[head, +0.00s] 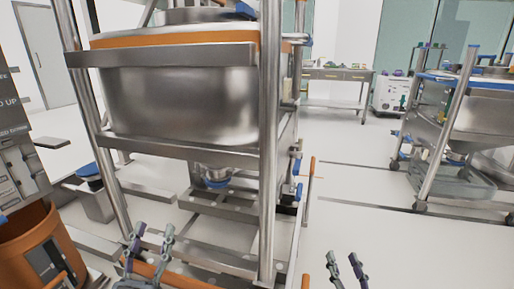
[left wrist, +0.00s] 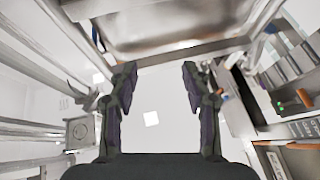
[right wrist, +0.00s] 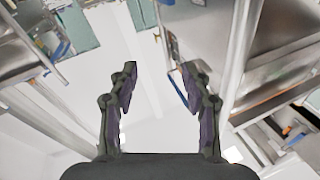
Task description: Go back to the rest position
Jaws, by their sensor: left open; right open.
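A large steel bin (head: 182,100) with an orange band round its top sits in a metal frame (head: 268,150) ahead of me, in the head view. My left gripper (head: 148,240) is low in front of the frame, open and empty. In the left wrist view its two fingers (left wrist: 160,85) stand apart with only pale background between them, and a steel container shows beyond. My right gripper (head: 345,266) is at the bottom of the head view, right of the frame, open and empty. In the right wrist view its fingers (right wrist: 160,85) are apart with nothing between them.
An orange container (head: 40,250) stands at the lower left. A second steel bin on a wheeled frame (head: 440,150) stands at the right. A table (head: 335,76) is at the back. White floor (head: 400,245) between the two frames is clear.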

